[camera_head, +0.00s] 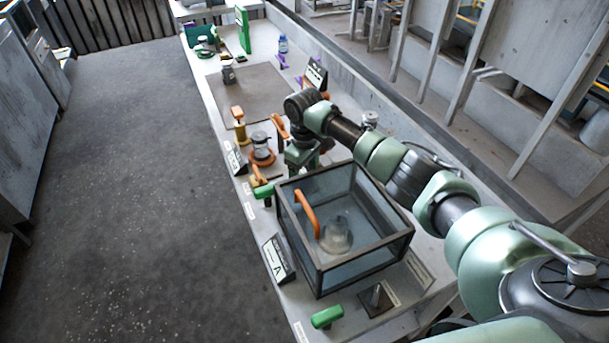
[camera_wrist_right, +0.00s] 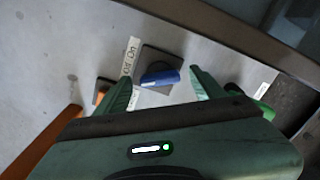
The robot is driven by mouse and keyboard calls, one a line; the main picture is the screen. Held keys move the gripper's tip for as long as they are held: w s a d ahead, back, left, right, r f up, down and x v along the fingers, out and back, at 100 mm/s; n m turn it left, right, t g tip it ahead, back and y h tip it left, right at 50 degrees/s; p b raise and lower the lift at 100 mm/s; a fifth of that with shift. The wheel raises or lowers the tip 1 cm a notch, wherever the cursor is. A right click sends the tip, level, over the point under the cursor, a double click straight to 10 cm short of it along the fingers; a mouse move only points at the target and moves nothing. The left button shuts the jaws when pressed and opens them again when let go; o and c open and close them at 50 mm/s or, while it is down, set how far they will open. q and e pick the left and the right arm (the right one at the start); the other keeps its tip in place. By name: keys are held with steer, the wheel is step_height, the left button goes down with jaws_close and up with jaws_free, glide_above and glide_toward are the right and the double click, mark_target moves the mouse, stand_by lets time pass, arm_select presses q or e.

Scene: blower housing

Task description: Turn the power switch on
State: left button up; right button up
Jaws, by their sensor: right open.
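A blue knob (camera_wrist_right: 160,77) on a dark square plate (camera_wrist_right: 150,60) shows in the right wrist view, next to a white label strip (camera_wrist_right: 131,56). It looks like the power switch, but the label is too blurred to read surely. My right gripper (camera_wrist_right: 160,86) is open, with its green fingers on either side of the knob in the picture. I cannot tell whether they touch it. In the head view my right gripper (camera_head: 297,166) points down behind the glass box, and the knob is hidden there. My left gripper is not in view.
A dark-framed glass box (camera_head: 345,235) with an orange handle (camera_head: 307,213) stands just in front of my right gripper. A clear jar (camera_head: 260,145), orange handles and a green handle (camera_head: 263,192) are close by. A grey mat (camera_head: 260,88) lies farther back.

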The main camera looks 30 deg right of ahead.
steer(key=c, duration=1.4)
steer(key=shift+o, duration=0.2)
steer(key=shift+r, duration=0.1)
steer(key=shift+r+m+p, duration=0.15)
steer(key=shift+m+p, duration=0.65)
steer(key=shift+p, duration=0.35)
steer(key=m+p, duration=0.3)
steer(key=shift+p, duration=0.4)
steer(key=m+p, duration=0.2)
steer(key=m, duration=0.1)
steer(key=shift+m, duration=0.4)
arm_select(q)
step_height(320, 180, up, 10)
steer(key=p, duration=0.2)
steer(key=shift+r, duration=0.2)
arm_select(e)
steer(key=shift+w+m, duration=0.1)
steer(key=shift+m, duration=1.7)
steer(key=shift+d, duration=0.1)
